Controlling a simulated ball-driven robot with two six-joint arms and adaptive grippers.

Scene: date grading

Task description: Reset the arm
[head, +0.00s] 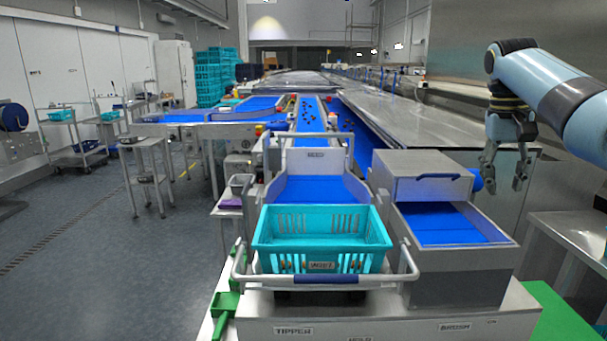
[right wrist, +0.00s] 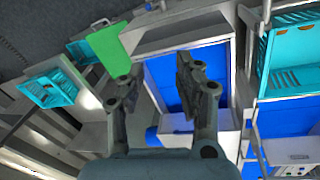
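My right gripper (head: 506,168) hangs at the right of the head view with its fingers pointing down. It is to the right of the grey drawer box and clear of it. In the right wrist view its two fingers (right wrist: 157,88) are spread apart with nothing between them, and the grey box with its blue inside (right wrist: 205,65) lies beyond them. My left gripper does not show in either view.
A teal basket (head: 322,240) sits on the tipper behind a metal handle bar (head: 325,279). The grey box (head: 458,265) stands beside it with a blue-lined opening. A blue conveyor (head: 311,115) runs back. A steel table (head: 570,238) stands at right. Floor at left is open.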

